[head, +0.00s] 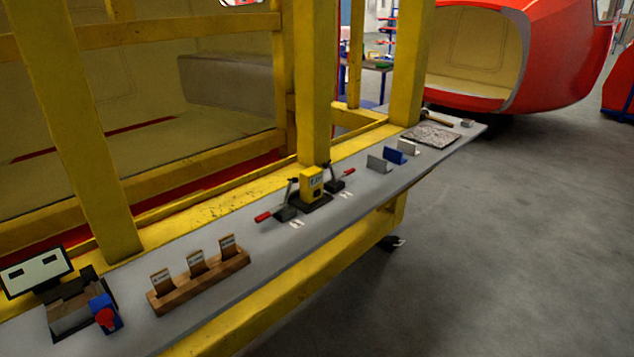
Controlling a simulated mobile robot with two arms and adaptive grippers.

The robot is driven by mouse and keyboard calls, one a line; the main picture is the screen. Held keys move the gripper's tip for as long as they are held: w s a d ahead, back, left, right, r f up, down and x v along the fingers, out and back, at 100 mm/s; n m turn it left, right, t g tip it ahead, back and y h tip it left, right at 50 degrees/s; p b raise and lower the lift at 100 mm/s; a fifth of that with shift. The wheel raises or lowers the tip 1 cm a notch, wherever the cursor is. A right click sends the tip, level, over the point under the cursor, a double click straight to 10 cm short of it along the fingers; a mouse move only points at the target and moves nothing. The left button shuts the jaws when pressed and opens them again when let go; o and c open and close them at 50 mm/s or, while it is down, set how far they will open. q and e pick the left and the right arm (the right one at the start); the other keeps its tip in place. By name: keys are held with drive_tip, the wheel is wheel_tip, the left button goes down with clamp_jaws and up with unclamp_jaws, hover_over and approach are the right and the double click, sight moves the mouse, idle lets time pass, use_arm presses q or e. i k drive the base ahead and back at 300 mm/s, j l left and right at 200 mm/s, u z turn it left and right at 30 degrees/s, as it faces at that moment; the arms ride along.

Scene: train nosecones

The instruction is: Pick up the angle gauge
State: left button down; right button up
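A small yellow box with a dark display (311,183), which looks like the angle gauge, stands upright on a dark base on the long grey shelf (268,243). It is at the middle of the head view, just in front of a yellow post. A toggle clamp with a red handle stands on each side of it, the left clamp (284,213) and the right clamp (338,184). Neither of my grippers shows in the head view.
A wooden block with several cards (200,283) and a blue-and-red item (105,314) lie at the left. Small angled plates (393,155), a flat grey slab (431,135) and a hammer (437,118) lie at the right. Yellow posts (314,80) rise behind the shelf. The floor (480,260) is clear.

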sight(310, 180)
drive_tip(key=i+l, duration=0.15)
drive_tip(key=l, duration=0.25)
drive_tip(key=i+l+u, duration=0.1)
drive_tip(key=l, duration=0.3)
drive_tip(key=i+l, duration=0.25)
drive_tip(key=l, duration=0.15)
drive_tip(key=i+l+u, duration=0.15)
drive_tip(key=l, duration=0.25)
